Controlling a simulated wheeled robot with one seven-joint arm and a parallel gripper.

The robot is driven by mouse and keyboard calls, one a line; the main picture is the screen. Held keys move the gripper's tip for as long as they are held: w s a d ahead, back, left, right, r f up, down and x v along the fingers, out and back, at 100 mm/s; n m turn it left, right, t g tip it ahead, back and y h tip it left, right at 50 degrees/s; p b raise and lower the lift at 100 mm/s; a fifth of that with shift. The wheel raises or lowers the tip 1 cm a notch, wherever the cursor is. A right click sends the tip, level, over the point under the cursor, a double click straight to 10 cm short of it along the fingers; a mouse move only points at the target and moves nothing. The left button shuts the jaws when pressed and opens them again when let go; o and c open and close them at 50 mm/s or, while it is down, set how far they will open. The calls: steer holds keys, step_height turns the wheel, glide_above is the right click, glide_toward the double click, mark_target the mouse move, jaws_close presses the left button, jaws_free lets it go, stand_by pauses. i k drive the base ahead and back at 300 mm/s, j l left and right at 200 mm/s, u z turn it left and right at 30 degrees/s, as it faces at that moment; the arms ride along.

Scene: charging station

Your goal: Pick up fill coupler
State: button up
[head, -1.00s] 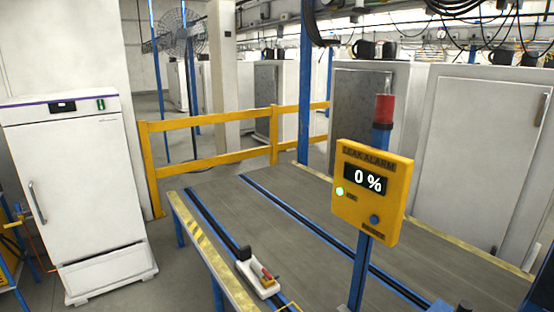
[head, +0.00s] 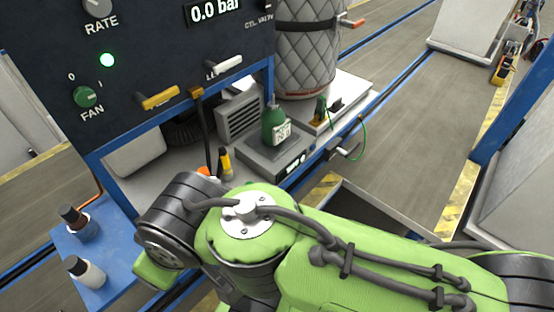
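I cannot tell for certain which part is the fill coupler. A small yellow-and-black fitting (head: 225,162) stands upright on the bench, left of the scale, close to a dark hose (head: 207,135) that hangs from the panel. An orange piece (head: 203,172) shows beside it, partly hidden behind my arm. Another fitting, yellow and dark green (head: 319,110), stands on the white plate at the foot of the quilted tank. My green arm crosses the lower middle in front of the bench. My gripper does not show.
A dark control panel (head: 150,60) reads 0.0 bar and has a lit green lamp. A green bottle (head: 275,125) stands on a scale (head: 262,162). The quilted tank (head: 306,55) stands behind. A green cable hangs near the bench edge.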

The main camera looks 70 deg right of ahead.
mark_target(226, 170)
steer(key=z, duration=1.65)
steer(key=l+u, duration=0.15)
steer(key=u, duration=0.25)
steer(key=l+u, duration=0.1)
steer(key=u, duration=0.25)
steer(key=l+u, duration=0.15)
steer(key=u, duration=0.25)
steer(key=l+u, duration=0.15)
steer(key=u, duration=0.25)
